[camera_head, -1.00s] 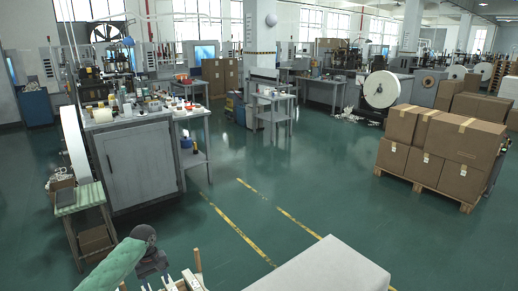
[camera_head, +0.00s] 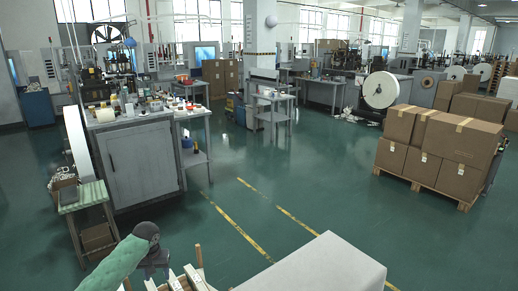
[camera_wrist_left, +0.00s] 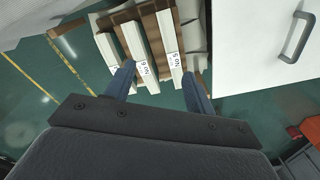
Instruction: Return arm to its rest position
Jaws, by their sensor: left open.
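My left arm, in a green sleeve, comes in at the bottom left of the head view. Its gripper (camera_head: 155,272) hangs at the lower edge beside a wooden rack with pale bars. In the left wrist view the gripper's two dark blue fingers (camera_wrist_left: 160,82) are spread apart with nothing clamped between them. Beyond the fingertips lie several long white bars (camera_wrist_left: 134,45) with printed labels, resting on a brown wooden rack (camera_wrist_left: 68,27). My right gripper does not show in either view.
A white box-like surface (camera_head: 325,268) stands at the bottom right, close to the rack. A grey cabinet (camera_head: 140,165) and a small green-topped stand (camera_head: 84,197) are at the left. Stacked cartons (camera_head: 440,140) sit on a pallet at the right. The green floor between is open.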

